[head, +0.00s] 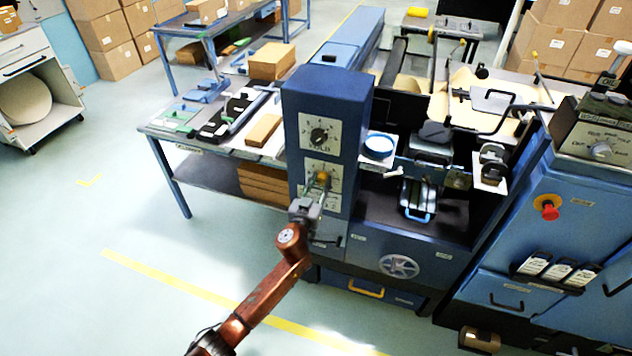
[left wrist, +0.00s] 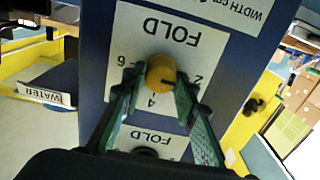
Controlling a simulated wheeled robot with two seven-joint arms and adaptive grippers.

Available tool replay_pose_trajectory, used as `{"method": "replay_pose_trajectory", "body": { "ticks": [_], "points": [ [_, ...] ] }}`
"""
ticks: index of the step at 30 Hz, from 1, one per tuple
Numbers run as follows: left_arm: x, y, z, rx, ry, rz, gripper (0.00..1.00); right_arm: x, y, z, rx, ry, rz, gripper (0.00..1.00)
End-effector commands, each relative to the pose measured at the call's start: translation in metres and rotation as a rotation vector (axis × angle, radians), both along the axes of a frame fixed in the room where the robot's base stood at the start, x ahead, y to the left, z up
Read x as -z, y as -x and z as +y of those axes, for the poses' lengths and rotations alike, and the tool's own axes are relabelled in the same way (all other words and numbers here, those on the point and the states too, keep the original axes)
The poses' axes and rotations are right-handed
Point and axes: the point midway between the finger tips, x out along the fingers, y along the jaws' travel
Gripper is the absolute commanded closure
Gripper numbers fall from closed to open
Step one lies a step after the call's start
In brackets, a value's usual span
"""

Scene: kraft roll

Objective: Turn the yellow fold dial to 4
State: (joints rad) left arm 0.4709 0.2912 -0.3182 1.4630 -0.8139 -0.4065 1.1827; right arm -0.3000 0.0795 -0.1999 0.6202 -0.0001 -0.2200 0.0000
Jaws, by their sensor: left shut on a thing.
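The yellow fold dial (head: 323,177) sits on a white plate on the front of the blue column (head: 330,92). It also shows in the left wrist view (left wrist: 161,72), with its FOLD plate (left wrist: 185,45) upside down. Numbers 6, 4 and 2 are readable around it. A dark notch on the dial seems to face the 2 side. My left gripper (head: 318,186) is shut on the dial, its green fingers (left wrist: 158,84) on either side of it. My right gripper is not in view.
A black dial (head: 319,135) is just above the yellow one on the column. A work table (head: 170,130) with trays and cardboard stands to the left. A red button (head: 548,211) is on the blue cabinet at right. Floor in front is clear.

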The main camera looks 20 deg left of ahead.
Motion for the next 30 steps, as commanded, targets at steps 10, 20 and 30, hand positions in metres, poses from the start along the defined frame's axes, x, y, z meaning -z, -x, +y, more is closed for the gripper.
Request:
{"method": "replay_pose_trajectory", "body": {
  "ticks": [10, 20, 30],
  "points": [
    [0.000, 0.000, 0.006, -0.009, -0.007, 0.001, 0.97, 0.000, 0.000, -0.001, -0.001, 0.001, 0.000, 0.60],
    [0.001, -0.001, 0.003, -0.007, -0.027, 0.001, 0.97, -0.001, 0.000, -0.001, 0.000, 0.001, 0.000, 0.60],
    [0.001, 0.000, 0.001, -0.004, -0.095, -0.001, 0.97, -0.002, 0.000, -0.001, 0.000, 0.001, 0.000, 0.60]
  ]
}}
